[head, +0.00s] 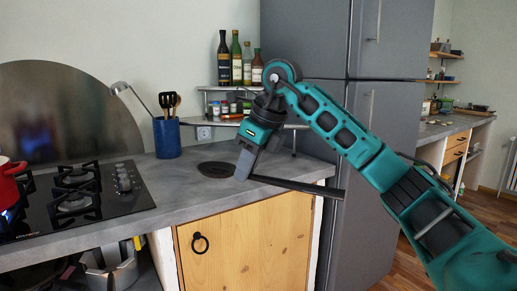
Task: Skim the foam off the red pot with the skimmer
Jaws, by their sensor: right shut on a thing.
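The red pot (9,186) is cut off by the left edge, on the left side of the black hob. A little pale rim shows at its top; the foam inside cannot be made out. My right gripper (244,172) is over the counter near its front edge, shut on the dark skimmer (310,188). The handle sticks out to the right past the counter edge. The round dark head (216,170) is just left of the fingers, at or close above the counter; I cannot tell whether it touches. My left gripper is not in view.
A blue crock (167,139) with dark utensils and a ladle (120,88) stands between hob (75,203) and skimmer. A corner shelf (222,88) holds bottles and jars behind my right gripper. A tall grey fridge (310,40) stands to the right. The counter before the crock is clear.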

